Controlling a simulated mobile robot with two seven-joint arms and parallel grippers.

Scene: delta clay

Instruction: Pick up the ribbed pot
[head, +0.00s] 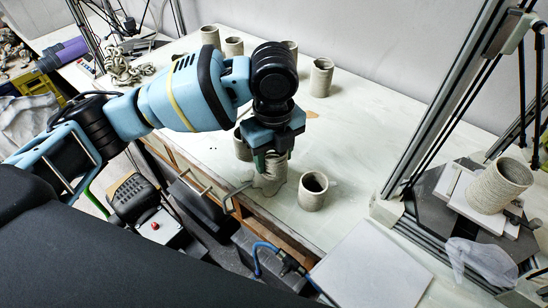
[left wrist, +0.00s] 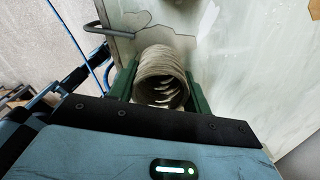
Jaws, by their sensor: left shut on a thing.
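The ribbed pot (head: 271,178) is a small grey-beige clay cylinder near the front edge of the pale table. My left gripper (head: 273,160) comes down over it from above and hides its upper part. In the left wrist view the ribbed pot (left wrist: 160,66) shows its open mouth, between the two green fingers of my left gripper (left wrist: 161,84). The fingers are shut on its sides. I cannot tell whether its base touches the table. My right gripper is not in view.
Another pot (head: 313,191) stands just right of the held one, and one (head: 241,146) is partly hidden behind my gripper. Several pots, including one at the back (head: 321,77), stand farther off. A clay printer frame with a large pot (head: 500,186) is at right. The table's (head: 370,130) right-middle is clear.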

